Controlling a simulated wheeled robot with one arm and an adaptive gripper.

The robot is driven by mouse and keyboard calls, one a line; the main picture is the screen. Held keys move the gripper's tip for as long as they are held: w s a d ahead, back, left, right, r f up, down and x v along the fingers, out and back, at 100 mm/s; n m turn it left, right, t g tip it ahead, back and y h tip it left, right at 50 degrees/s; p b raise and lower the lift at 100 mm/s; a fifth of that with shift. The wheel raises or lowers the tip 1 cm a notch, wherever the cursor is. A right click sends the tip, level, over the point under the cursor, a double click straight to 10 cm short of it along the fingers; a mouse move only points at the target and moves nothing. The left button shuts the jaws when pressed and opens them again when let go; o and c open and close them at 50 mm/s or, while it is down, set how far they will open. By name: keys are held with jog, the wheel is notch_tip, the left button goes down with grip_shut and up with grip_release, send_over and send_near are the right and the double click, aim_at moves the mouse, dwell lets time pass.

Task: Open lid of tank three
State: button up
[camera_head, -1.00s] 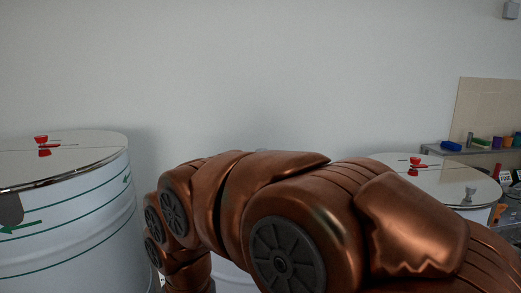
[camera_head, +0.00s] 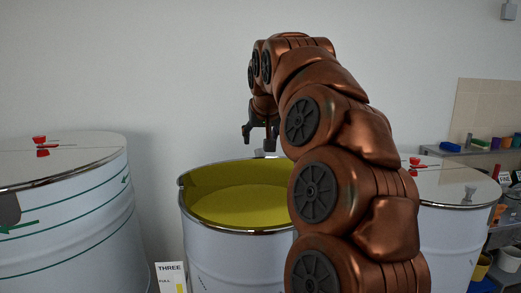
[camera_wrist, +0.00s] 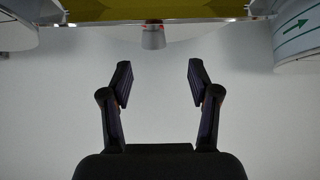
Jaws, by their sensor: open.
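Tank three (camera_head: 222,262) is a white drum in the middle of the head view, with a label reading THREE (camera_head: 171,268) low on its left. Its top stands open, showing a yellow-green inside (camera_head: 235,207). No lid is seen on it, and my arm hides its right side. My gripper (camera_head: 258,138) hangs just above the far rim in the head view. In the wrist view my gripper (camera_wrist: 160,70) is open with nothing between its fingers.
A closed white tank with green stripes (camera_head: 70,225) and a red valve handle (camera_head: 41,146) stands at left. Another closed tank (camera_head: 453,185) stands at right, partly behind my arm. A shelf with coloured items (camera_head: 478,147) is at far right. A plain wall stands behind.

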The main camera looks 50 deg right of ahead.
aim_at(261, 149)
jog(key=shift+d+r, duration=0.15)
jog(key=shift+d, duration=0.4)
jog(key=shift+p+x, duration=1.6)
jog(key=shift+x, duration=2.15)
grip_shut()
